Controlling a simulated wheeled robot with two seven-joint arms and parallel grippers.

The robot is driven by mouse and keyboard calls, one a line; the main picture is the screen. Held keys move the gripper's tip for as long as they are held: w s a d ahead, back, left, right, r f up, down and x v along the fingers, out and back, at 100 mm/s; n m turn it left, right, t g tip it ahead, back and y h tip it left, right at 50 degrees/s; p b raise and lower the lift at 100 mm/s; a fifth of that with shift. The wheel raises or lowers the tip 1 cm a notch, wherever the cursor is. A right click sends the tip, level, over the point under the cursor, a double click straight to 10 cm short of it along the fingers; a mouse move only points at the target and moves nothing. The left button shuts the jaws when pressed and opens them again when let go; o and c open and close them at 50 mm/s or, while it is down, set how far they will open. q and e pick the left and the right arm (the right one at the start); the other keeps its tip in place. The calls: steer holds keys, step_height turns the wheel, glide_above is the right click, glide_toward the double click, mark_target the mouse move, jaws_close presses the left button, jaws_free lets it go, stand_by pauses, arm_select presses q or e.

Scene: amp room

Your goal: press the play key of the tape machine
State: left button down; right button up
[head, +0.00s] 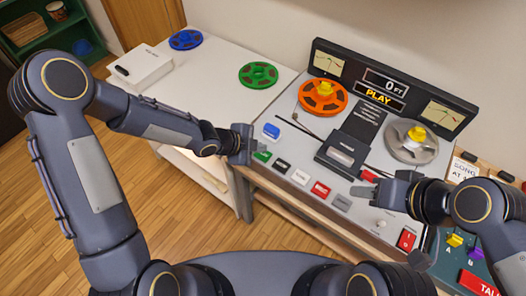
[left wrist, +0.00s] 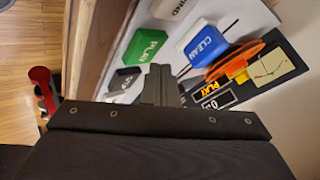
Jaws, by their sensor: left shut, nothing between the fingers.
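The tape machine (head: 300,141) has a sloped grey top with an orange reel (head: 323,97) and a grey reel (head: 411,141).
A blue CLEAN key (head: 271,130) sits behind the green key. Black (head: 282,166), white (head: 300,176), red (head: 320,189) and grey (head: 342,202) keys run to its right. The back display reads 0 FT and PLAY (head: 378,97). A white table (head: 215,80) adjoins at left.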

mark_target(259, 155)
arm_select(q)
step_height(259, 155, up, 5)
steer(key=p, duration=0.4)
steer(key=shift+p, duration=0.35)
stand_by(1.0)
steer(key=s+a+r+n+t+y, duration=0.1)
steer(key=s+a+r+n+y, duration=0.15)
steer(key=a+r+n, duration=0.5)
steer(key=s+a+r+n+t+y, duration=0.1)
steer(key=s+a+r+n+y, duration=0.2)
steer(key=a, duration=0.7)
steer(key=s+a+r+n, duration=0.1)
steer(key=s+r+n, duration=0.2)
steer(key=s+n, duration=0.3)
steer(key=s+a+r+n+g, duration=0.1)
steer(key=s+r+n, duration=0.3)
steer(key=s, duration=0.7)
steer(key=shift+a+r+n+h, duration=0.25)
steer(key=shift+n+h, duration=0.2)
steer(key=shift+n, duration=0.5)
